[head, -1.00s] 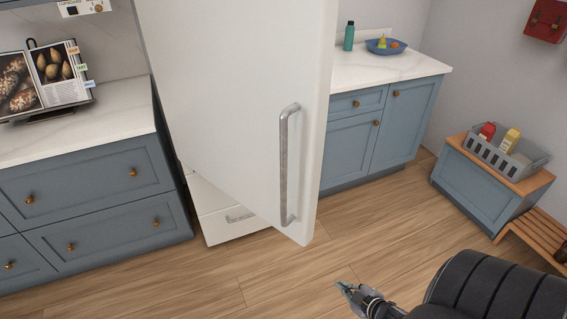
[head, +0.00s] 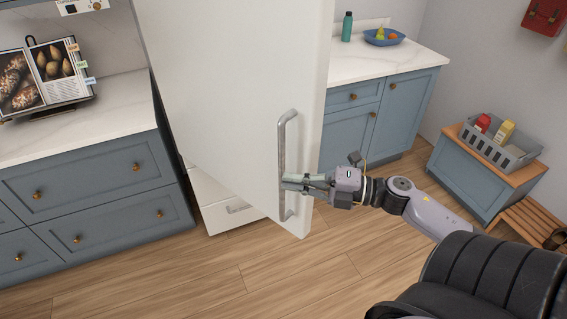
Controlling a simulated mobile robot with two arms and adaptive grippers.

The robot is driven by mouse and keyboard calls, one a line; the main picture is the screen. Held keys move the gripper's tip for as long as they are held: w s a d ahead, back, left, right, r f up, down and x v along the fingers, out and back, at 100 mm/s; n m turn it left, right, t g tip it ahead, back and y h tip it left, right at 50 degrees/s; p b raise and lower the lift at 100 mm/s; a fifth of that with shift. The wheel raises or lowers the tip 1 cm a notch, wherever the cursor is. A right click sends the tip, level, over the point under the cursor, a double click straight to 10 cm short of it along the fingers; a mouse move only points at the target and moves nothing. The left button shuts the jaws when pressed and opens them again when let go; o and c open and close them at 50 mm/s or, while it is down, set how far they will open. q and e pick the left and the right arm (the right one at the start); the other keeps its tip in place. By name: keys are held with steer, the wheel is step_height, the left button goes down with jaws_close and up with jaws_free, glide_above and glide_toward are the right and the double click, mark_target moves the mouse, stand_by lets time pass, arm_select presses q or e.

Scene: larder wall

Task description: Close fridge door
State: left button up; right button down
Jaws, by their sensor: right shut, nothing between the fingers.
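The white fridge door (head: 225,90) stands open, swung out from the fridge, with its front face and edge toward me. A long grey bar handle (head: 282,150) runs vertically near its free edge. My right gripper (head: 291,183) reaches in from the right at the lower half of the handle. Its fingers are shut, with nothing between them, and overlap the handle in the picture; I cannot tell whether they touch it. The door hides most of the fridge body; a white lower drawer (head: 228,215) shows below. My left gripper is not in view.
Blue cabinets stand left (head: 95,200) and right (head: 352,130) of the fridge. A blue bench (head: 468,182) with a grey crate (head: 492,157) and a wooden slatted rack (head: 535,222) are at the right. The wooden floor (head: 200,280) in front is clear.

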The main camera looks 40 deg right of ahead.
mark_target(284, 168)
steer(key=w+p, duration=0.2)
steer(key=w, duration=0.1)
steer(key=w+p, duration=0.1)
steer(key=shift+w+a, duration=0.25)
steer(key=shift+a, duration=0.05)
steer(key=shift+d, duration=0.45)
